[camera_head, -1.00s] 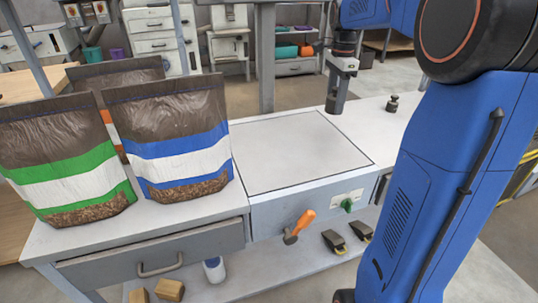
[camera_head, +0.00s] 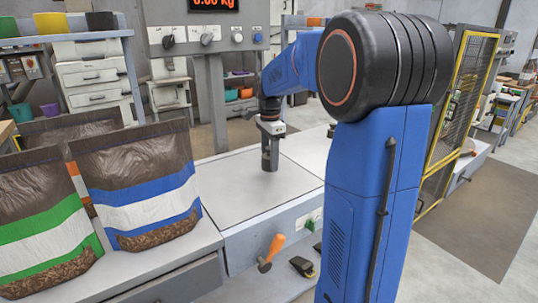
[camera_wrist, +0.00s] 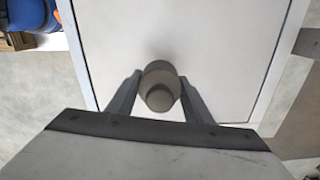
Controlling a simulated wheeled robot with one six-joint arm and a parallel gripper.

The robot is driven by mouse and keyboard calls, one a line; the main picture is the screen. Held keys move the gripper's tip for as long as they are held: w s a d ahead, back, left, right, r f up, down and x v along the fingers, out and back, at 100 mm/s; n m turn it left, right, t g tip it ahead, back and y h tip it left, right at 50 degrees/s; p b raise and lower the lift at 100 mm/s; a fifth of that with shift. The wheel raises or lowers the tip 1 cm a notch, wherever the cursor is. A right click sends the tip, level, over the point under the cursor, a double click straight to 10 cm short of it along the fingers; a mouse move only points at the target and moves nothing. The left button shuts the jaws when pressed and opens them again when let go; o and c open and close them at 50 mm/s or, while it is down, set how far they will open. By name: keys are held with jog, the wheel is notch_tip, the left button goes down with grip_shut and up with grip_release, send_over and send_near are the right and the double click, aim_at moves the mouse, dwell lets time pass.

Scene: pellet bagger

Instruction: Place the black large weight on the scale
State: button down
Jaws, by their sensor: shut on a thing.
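My gripper (camera_head: 270,130) is shut on the dark large weight (camera_head: 270,158) and holds it upright over the back part of the scale's pale plate (camera_head: 225,200). In the wrist view, the two fingers of my gripper (camera_wrist: 160,77) press on either side of the round weight (camera_wrist: 159,97), with the scale plate (camera_wrist: 215,45) behind it. A soft shadow lies on the plate by the weight. I cannot tell for certain whether its base touches the plate.
A display (camera_head: 215,4), cut off at the top, seems to read 0.00 kg. A bag with a blue band (camera_head: 140,190) and one with a green band (camera_head: 45,230) stand left of the plate. A small dark weight (camera_head: 331,131) stands behind, partly hidden by my arm.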

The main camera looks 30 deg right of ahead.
jog(key=shift+f, duration=1.75)
jog(key=shift+f, duration=0.15)
jog(key=c, duration=0.9)
grip_release()
